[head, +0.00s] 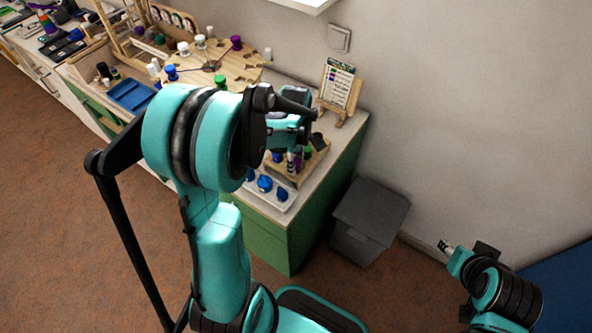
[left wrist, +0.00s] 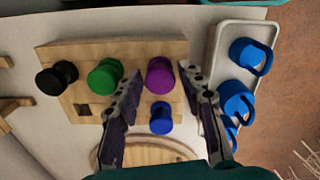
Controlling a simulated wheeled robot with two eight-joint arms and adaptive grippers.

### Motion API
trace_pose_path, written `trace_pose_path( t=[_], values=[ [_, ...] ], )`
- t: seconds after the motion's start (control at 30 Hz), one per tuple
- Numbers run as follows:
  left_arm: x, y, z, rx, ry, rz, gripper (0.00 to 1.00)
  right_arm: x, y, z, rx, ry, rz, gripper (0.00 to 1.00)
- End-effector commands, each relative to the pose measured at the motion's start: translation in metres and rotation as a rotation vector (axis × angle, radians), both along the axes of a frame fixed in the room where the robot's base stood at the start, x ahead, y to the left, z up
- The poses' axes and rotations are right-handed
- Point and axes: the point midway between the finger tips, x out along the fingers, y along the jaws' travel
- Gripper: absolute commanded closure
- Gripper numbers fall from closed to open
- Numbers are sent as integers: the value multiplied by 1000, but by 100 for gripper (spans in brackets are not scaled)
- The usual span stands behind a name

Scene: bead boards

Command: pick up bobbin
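A small wooden board (left wrist: 140,52) carries a black bobbin (left wrist: 57,78), a green bobbin (left wrist: 104,75), a purple bobbin (left wrist: 160,76) and a blue bobbin (left wrist: 161,118). My left gripper (left wrist: 160,72) is open above this board. Its fingers are spread on either side of the purple and blue bobbins, with nothing held between them. In the head view, the green bobbin (head: 308,152) and blue bobbin (head: 277,157) show beside the left gripper, which is partly hidden by my arm. My right gripper (head: 446,248) is at the lower right, away from the counter, too small to read.
A white tray (left wrist: 216,52) with blue cup-like pieces lies beside the board. A larger wooden board (head: 240,72) with more bobbins stands farther back, near a blue tray (head: 131,96). A card stand (head: 339,88) is by the wall. A grey bin (head: 370,215) stands on the floor.

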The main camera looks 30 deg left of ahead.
Motion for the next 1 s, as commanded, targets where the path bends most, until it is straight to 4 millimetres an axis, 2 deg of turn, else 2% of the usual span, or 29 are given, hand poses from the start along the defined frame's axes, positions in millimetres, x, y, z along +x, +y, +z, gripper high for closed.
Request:
trace_pose_path(
  t=[0.07, 0.27, 0.4, 0.43, 0.77, 0.87, 1.0],
  values=[
    [0, 0, -8, 0, 0, 0, 61, 0, 0, -4, 0, 0, 0, 60],
    [0, 0, -7, 0, 0, 0, 61, 0, 0, -2, 0, 0, 0, 60],
    [0, 0, -7, 0, 0, -1, 98, 0, 0, -2, 0, 0, 0, 60],
    [0, 0, -7, 0, 0, -1, 100, 0, 0, -2, 0, 0, 0, 60],
    [0, 0, -5, 0, 0, -1, 100, 0, 0, -2, 0, 0, 0, 60],
    [0, 0, 1, 0, 0, -1, 100, 0, 0, 2, 0, 0, 0, 60],
    [0, 0, 20, 0, 0, -1, 100, 0, 0, 11, 0, 0, 0, 60]
  ],
)
